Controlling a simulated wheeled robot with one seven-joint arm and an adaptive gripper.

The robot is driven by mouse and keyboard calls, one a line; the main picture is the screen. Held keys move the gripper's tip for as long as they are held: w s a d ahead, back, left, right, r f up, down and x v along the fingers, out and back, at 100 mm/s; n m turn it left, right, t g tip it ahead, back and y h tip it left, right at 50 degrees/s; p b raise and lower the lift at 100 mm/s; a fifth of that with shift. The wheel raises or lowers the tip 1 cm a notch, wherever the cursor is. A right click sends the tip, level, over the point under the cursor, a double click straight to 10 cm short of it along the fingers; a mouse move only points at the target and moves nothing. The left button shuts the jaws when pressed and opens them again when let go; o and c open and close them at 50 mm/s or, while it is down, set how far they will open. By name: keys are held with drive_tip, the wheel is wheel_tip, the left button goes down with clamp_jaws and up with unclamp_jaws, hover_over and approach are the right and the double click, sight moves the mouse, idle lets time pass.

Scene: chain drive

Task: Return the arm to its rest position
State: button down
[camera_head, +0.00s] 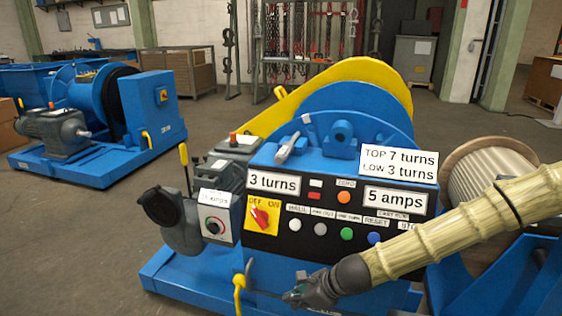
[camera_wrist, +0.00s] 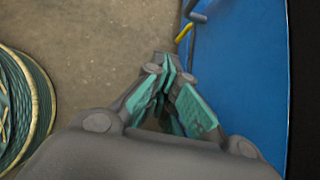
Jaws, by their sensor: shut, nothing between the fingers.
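My gripper (camera_head: 300,293) is at the lower middle of the head view, at the end of my bamboo-like arm coming in from the right. It is in front of the blue machine's (camera_head: 340,150) lower front, below the black control panel (camera_head: 330,240). In the wrist view my gripper (camera_wrist: 168,62) points away from the camera, its teal-padded fingers together at the tips with nothing between them. The blue machine base (camera_wrist: 240,80) lies close on the right there. I cannot tell whether the gripper touches it.
A rope spool (camera_head: 490,175) stands at the right, partly behind my arm; a wound drum (camera_wrist: 22,110) shows at the wrist view's left. A yellow lever (camera_head: 239,285) stands left of the gripper. A second blue machine (camera_head: 110,105) is at the left. Bare floor (camera_head: 80,230) lies between.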

drive_tip(key=s+d+f+n+g+h, duration=0.15)
drive_tip(key=s+d+f+n, duration=0.3)
drive_tip(key=s+f, duration=0.55)
drive_tip(key=s+d+f+n+g+h, duration=0.1)
drive_tip(key=s+d+f+n+h, duration=0.2)
drive_tip(key=s+f+n, duration=0.45)
drive_tip(key=s+d+f+n+g+h, duration=0.1)
drive_tip(key=s+d+f+n, duration=0.2)
drive_tip(key=s+d+n, duration=0.4)
drive_tip(key=s+d+f+n+h, duration=0.2)
drive_tip(key=s+d+f+n, duration=0.15)
drive_tip(key=s, duration=0.45)
wheel_tip(320, 180, up, 26)
drive_tip(key=p, duration=2.6)
drive_tip(key=shift+s+d+m, duration=0.2)
drive_tip(key=shift+d+m, duration=0.1)
drive_tip(key=shift+m, duration=0.05)
